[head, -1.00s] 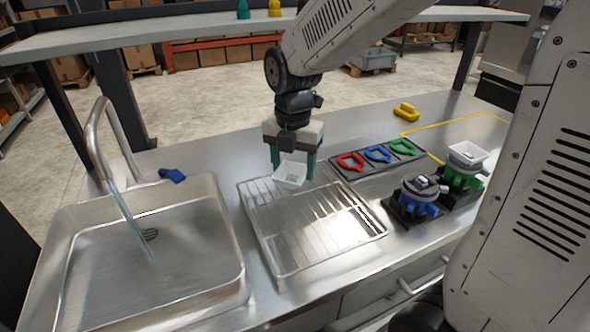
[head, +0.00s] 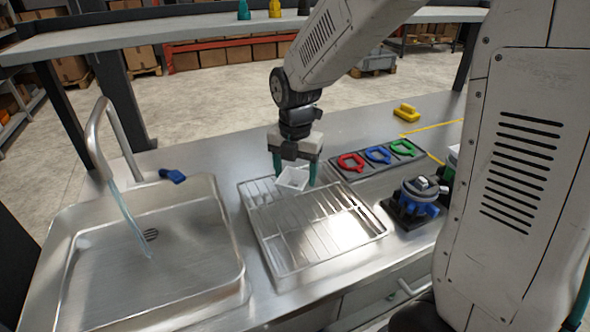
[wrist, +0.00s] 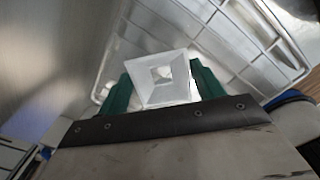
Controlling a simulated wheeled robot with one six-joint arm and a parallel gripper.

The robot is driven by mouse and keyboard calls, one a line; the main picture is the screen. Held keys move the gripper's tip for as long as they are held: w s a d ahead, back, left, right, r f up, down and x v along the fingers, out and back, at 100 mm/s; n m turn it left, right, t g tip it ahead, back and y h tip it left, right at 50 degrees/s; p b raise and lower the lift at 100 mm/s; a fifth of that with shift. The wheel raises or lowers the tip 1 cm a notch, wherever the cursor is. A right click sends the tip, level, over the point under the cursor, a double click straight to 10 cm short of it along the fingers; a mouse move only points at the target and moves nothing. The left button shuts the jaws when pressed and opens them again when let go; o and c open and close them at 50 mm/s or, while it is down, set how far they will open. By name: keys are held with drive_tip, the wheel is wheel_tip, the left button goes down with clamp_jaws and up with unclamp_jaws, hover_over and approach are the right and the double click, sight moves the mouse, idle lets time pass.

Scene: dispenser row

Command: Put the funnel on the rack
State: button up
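The white square funnel (head: 292,179) is between the green fingers of my gripper (head: 295,172), its wide mouth facing up. In the wrist view the funnel (wrist: 162,78) shows its square rim and central hole, with a finger of my gripper (wrist: 163,88) close against each side. The wire rack (head: 322,232) lies flat on the steel counter, and the funnel is over its far left part. I cannot tell whether the funnel's underside touches the wires. The rack also shows behind the funnel in the wrist view (wrist: 216,42).
A sink (head: 150,250) with a faucet (head: 103,135) is left of the rack. A panel with red, blue and green rings (head: 378,158) lies behind right. A blue dispenser (head: 420,198) stands at the right. A yellow item (head: 406,112) lies farther back.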

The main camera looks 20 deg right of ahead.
drive_tip(key=shift+o, duration=0.9)
wheel_tip(320, 180, up, 12)
drive_tip(key=s+d+m+t, duration=0.1)
drive_tip(key=s+d+m, duration=0.1)
drive_tip(key=s+m, duration=2.2)
drive_tip(key=m, duration=0.3)
drive_tip(key=shift+s+d+f, duration=0.2)
drive_tip(key=shift+s+d, duration=0.05)
drive_tip(key=shift+d, duration=0.15)
